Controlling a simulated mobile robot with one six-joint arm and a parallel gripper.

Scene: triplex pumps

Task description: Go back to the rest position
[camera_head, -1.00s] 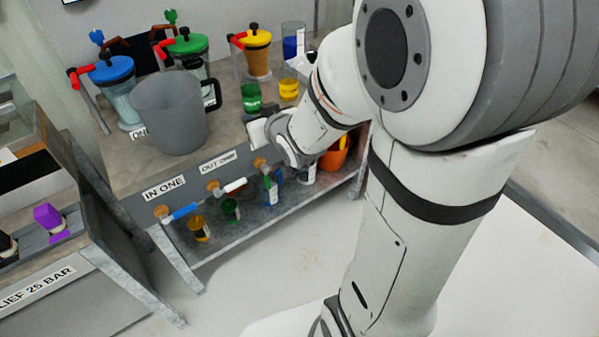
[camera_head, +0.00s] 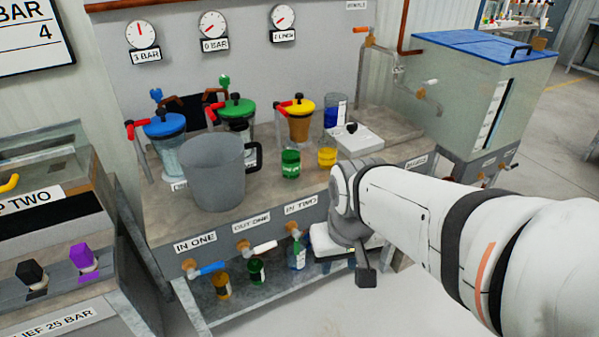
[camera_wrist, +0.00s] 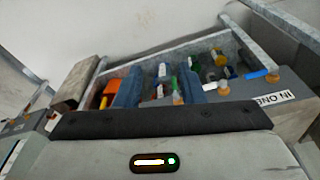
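My gripper (camera_wrist: 158,84) shows in the wrist view as two blue-grey fingers set apart, with bottles visible through the gap and nothing held between them. In the head view my gripper (camera_head: 362,270) hangs at the end of my white arm, in front of the pump bench (camera_head: 150,215) near its right half. Only one dark finger pad is clear there; the rest is hidden by my wrist. My arm reaches in from the lower right.
A grey bucket (camera_head: 212,175) and blue, green and yellow lidded pumps stand on the bench. Valve handles, including a blue one (camera_head: 212,268), stick out in front. A shelf with bottles (camera_head: 222,287) lies below. A glass tank (camera_head: 480,95) stands right. Floor in front is clear.

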